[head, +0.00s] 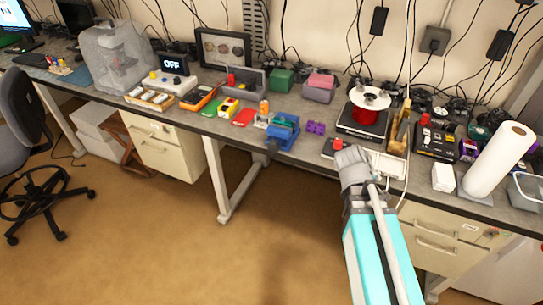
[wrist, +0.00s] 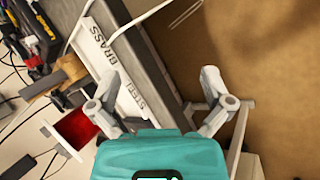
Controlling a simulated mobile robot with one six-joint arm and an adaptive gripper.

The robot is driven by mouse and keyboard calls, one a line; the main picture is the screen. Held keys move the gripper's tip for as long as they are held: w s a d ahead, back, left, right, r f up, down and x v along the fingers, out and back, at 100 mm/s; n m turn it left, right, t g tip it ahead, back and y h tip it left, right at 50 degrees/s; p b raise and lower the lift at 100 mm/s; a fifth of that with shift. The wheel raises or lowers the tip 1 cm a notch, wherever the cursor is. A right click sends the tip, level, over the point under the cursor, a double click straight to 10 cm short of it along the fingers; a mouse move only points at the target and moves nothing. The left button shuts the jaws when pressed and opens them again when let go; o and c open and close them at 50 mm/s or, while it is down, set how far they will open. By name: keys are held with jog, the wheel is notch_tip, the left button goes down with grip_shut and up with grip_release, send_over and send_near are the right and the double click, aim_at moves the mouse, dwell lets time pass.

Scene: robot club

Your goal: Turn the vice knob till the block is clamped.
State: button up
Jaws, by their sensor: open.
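A blue vice (head: 283,130) stands near the front edge of the bench, a little right of the middle in the head view. A dark part that may be its knob (head: 272,144) shows at its front, facing the room. The block and the gap between the jaws are too small to make out. My gripper (head: 351,160) is to the right of the vice, apart from it, by the bench's front edge. In the wrist view my gripper (wrist: 160,77) is open with nothing between its fingers. The vice does not show there.
A white tray (head: 388,165), lettered BRASS and STEEL in the wrist view (wrist: 113,66), lies beside my gripper. A purple part (head: 316,127) is right of the vice; an orange item (head: 263,108) is left. A spool (head: 370,98) stands behind. The floor (head: 270,220) in front is clear.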

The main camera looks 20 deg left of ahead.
jog(key=w+a+f+n+t+h+b, duration=0.1)
jog(key=a+n+t+b, duration=0.1)
jog(key=a+n+b, duration=0.15)
jog(key=w+a+f+n+t+b, duration=0.1)
jog(key=a+f+n+t+b, duration=0.15)
jog(key=a, duration=0.25)
jog(key=n+t+y+b, duration=0.5)
jog(key=n+t+b, duration=0.5)
jog(key=n, duration=0.8)
send_near(272, 148)
jog(key=s+b, duration=0.1)
jog(key=s, duration=0.2)
jog(key=shift+s+a+r+g, duration=0.15)
jog(key=shift+s+r+g, duration=0.1)
jog(key=shift+r+g, duration=0.15)
jog(key=shift+w, duration=0.15)
jog(key=w, duration=0.9)
jog(key=w+d, duration=0.1)
jog(key=w, duration=0.3)
jog(key=shift+w+f, duration=0.1)
jog(key=shift+w, duration=0.15)
jog(key=shift+c, duration=0.3)
